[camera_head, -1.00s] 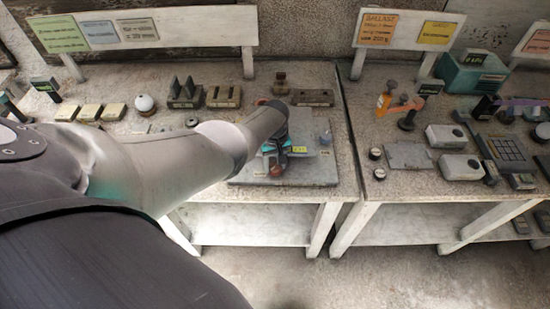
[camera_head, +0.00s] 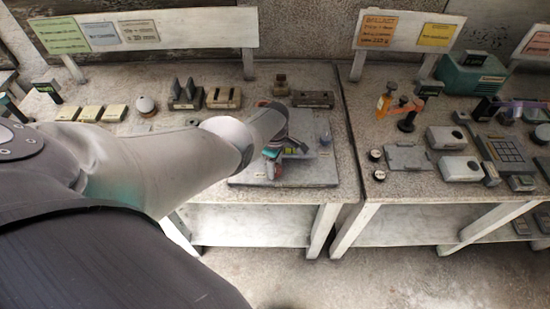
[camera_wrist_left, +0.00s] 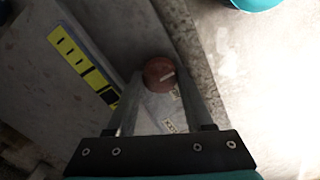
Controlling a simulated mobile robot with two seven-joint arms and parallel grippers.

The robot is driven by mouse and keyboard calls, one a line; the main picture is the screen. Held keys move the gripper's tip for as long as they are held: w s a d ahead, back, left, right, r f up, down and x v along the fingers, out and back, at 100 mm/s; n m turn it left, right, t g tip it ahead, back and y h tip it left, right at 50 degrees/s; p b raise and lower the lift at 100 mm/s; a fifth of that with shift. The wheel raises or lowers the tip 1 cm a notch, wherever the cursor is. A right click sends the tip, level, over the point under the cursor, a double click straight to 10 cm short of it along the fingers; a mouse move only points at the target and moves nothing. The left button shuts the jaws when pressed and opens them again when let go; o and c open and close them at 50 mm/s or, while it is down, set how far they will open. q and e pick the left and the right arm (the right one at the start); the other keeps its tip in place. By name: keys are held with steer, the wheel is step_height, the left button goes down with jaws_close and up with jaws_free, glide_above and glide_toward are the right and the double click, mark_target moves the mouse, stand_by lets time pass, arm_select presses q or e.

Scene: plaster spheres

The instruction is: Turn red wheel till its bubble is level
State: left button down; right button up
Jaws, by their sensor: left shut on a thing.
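The red wheel (camera_wrist_left: 160,71), a small round knob with a pale line on its top, sits between the fingertips of my left gripper (camera_wrist_left: 160,82) in the left wrist view. The gripper is shut on it. A yellow-green strip with black marks (camera_wrist_left: 82,62), seemingly the bubble level, lies to the left of the wheel; it is dark at its lower end. I cannot tell whether its bubble is centred. In the head view my left gripper (camera_head: 277,160) reaches down onto the grey panel (camera_head: 318,172), and my arm hides part of it. My right gripper is not seen.
The panel lies on a pale speckled bench (camera_head: 340,130). A small blue-grey knob (camera_head: 326,139) stands at the panel's right. Blocks and a white dome (camera_head: 146,104) stand behind my left arm. A second bench at the right holds an orange piece (camera_head: 384,103) and several boxes.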

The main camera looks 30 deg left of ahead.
arm_select(q)
steer(key=shift+r+n, duration=0.1)
steer(key=shift+n, duration=0.4)
steer(key=c, duration=0.6)
jaws_free()
step_height(320, 180, up, 6)
steer(key=p, duration=0.4)
steer(key=shift+p, duration=0.35)
steer(key=shift+f+b, duration=0.2)
steer(key=shift+b, duration=0.15)
steer(key=shift+r, duration=4.8)
